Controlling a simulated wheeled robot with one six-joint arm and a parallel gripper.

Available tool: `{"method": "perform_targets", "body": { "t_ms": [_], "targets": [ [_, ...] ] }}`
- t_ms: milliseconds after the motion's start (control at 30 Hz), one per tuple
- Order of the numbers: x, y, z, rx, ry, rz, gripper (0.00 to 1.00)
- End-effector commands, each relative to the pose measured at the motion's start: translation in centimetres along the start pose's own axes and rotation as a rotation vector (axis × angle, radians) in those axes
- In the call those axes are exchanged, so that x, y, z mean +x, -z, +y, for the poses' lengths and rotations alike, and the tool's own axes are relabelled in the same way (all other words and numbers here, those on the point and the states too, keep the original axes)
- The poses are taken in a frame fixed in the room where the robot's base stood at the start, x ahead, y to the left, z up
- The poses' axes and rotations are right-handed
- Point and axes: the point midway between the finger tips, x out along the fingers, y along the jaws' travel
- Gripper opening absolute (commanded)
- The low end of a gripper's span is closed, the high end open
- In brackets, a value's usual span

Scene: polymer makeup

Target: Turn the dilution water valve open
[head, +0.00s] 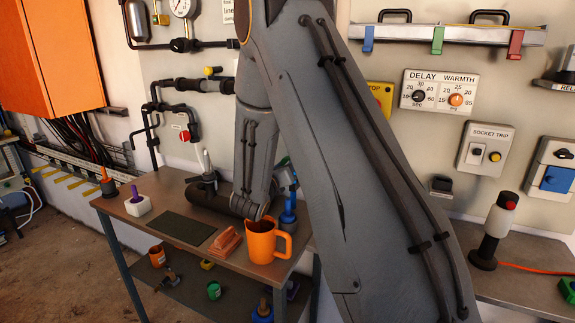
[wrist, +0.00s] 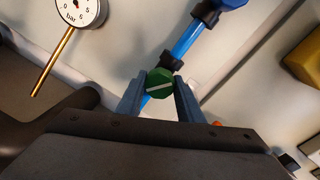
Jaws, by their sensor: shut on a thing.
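A green valve knob (wrist: 159,90) with a white line across its face shows in the wrist view, at the lower end of a blue pipe (wrist: 187,40) with black fittings. The white line lies slightly tilted in the picture, rising to the right. No label on the valve can be read. My gripper (wrist: 160,80) has one finger on each side of the knob and is shut on it. In the head view my arm hides the gripper and the knob.
A pressure gauge (wrist: 80,10) with a brass stem is left of the knob. A yellow block (wrist: 305,58) is at the right. In the head view, an orange jug (head: 262,243) and a sponge-like block (head: 225,241) stand on the bench (head: 165,198) below my arm.

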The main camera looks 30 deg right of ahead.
Motion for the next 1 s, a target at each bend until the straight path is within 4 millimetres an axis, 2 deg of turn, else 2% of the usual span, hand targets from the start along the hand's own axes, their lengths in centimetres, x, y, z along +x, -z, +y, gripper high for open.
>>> {"method": "perform_targets", "body": {
  "t_ms": [167,200,267,300,567,667,1000],
  "targets": [
    [-0.1,0.0,0.2,0.001,-0.004,-0.001,0.11],
    [-0.1,0.0,0.2,0.001,-0.004,-0.001,0.38],
    [0.0,0.0,0.2,0.002,-0.004,-0.001,0.48],
    [0.0,0.0,0.2,0.002,-0.004,-0.001,0.51],
    [0.0,0.0,0.0,0.003,-0.001,0.0,0.51],
    [-0.6,0.0,0.1,0.004,-0.001,-0.001,0.51],
    [-5.9,0.0,0.3,0.002,-0.006,-0.002,0.51]
  ]
}}
